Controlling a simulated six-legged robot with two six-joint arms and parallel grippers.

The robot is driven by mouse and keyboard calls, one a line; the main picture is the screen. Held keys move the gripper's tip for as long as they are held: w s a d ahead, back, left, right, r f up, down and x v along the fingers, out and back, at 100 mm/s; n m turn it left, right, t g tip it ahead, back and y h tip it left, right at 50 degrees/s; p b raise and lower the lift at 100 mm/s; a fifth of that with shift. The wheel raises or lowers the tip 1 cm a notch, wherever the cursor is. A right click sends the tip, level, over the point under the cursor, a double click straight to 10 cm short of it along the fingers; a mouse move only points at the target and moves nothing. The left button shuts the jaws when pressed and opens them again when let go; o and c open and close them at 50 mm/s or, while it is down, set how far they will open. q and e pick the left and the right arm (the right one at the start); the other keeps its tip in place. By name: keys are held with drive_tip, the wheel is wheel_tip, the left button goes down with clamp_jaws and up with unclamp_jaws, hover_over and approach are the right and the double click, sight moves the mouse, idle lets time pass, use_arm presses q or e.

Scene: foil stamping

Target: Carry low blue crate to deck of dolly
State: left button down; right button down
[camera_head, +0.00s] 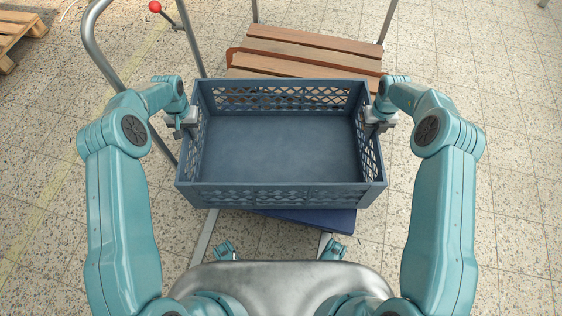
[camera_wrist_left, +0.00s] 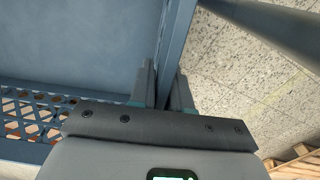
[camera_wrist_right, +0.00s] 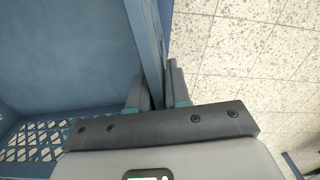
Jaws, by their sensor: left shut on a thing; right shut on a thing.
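The low blue crate (camera_head: 283,148) is empty and roughly level in front of me, with lattice walls. My left gripper (camera_head: 188,121) is shut on its left wall, and my right gripper (camera_head: 375,119) is shut on its right wall. In the left wrist view the crate's wall (camera_wrist_left: 176,30) runs between the fingers (camera_wrist_left: 165,88). The right wrist view shows the same at the crate's other wall (camera_wrist_right: 145,35). A dark blue flat surface (camera_head: 315,218) shows below the crate's near edge; the crate hides most of it. I cannot tell whether this is the dolly's deck.
A slatted wooden platform (camera_head: 310,50) with metal posts stands beyond the crate. A bent metal tube (camera_head: 92,38) and a lever with a red knob (camera_head: 155,6) stand at the left. A wooden pallet (camera_head: 17,32) lies far left. Tiled floor (camera_head: 510,150) at right is clear.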

use_arm(q)
drive_tip(key=c, duration=1.1)
unclamp_jaws()
drive_tip(key=shift+f, duration=0.1)
use_arm(e)
drive_tip(key=c, duration=1.1)
unclamp_jaws()
drive_tip(key=shift+f, duration=0.1)
use_arm(q)
wheel_tip(320, 180, up, 12)
drive_tip(key=shift+f, duration=0.1)
use_arm(e)
wheel_tip(320, 180, up, 12)
drive_tip(key=shift+r, duration=0.1)
